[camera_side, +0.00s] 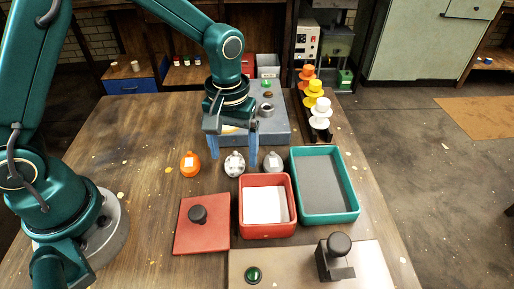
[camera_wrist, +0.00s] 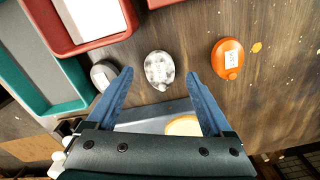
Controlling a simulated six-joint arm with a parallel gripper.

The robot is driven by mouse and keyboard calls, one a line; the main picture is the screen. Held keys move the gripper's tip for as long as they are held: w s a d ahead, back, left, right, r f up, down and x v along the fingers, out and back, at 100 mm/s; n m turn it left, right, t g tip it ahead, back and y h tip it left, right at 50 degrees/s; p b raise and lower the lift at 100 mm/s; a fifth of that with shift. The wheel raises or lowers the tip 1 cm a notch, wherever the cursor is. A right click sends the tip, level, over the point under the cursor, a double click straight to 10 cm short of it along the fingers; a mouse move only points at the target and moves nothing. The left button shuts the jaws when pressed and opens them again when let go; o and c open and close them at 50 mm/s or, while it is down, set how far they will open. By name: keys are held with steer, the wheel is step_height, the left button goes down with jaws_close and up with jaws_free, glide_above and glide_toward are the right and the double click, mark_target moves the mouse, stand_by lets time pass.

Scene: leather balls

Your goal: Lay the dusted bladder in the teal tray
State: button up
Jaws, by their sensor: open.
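The dusted bladder (camera_side: 234,164), a small ball mottled white and grey, lies on the wooden table between an orange bladder (camera_side: 190,165) with a white label and a plain grey one (camera_side: 272,162). In the wrist view the dusted bladder (camera_wrist: 158,68) shows just beyond and between the fingertips. My gripper (camera_side: 233,153) is open and empty, pointing down close to it; I cannot tell the exact height gap. The teal tray (camera_side: 328,219) stands to the right with a bare grey floor. Part of it shows at the left of the wrist view (camera_wrist: 72,76).
A red bin (camera_side: 266,231) with a white bottom stands beside the teal tray. A red lid (camera_side: 190,238) with a black knob lies left of it. A grey-blue box (camera_side: 277,126) is behind the bladders. A panel with a green button (camera_side: 253,274) is in front.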

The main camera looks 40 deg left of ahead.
mark_target(232, 162)
steer(key=r, duration=0.4)
steer(key=shift+s+a+r, duration=0.15)
steer(key=shift+s+r, duration=0.05)
steer(key=shift+s, duration=0.05)
steer(key=s+a+r+m+t, duration=0.3)
steer(key=s+r+m+t, duration=0.1)
steer(key=s+r, duration=0.5)
steer(key=shift+s+a+m+t, duration=0.4)
steer(key=shift+s+t, duration=0.2)
steer(key=shift+s, duration=0.55)
steer(key=shift+s+a, duration=0.1)
steer(key=shift+s, duration=0.35)
steer(key=shift+c, duration=0.3)
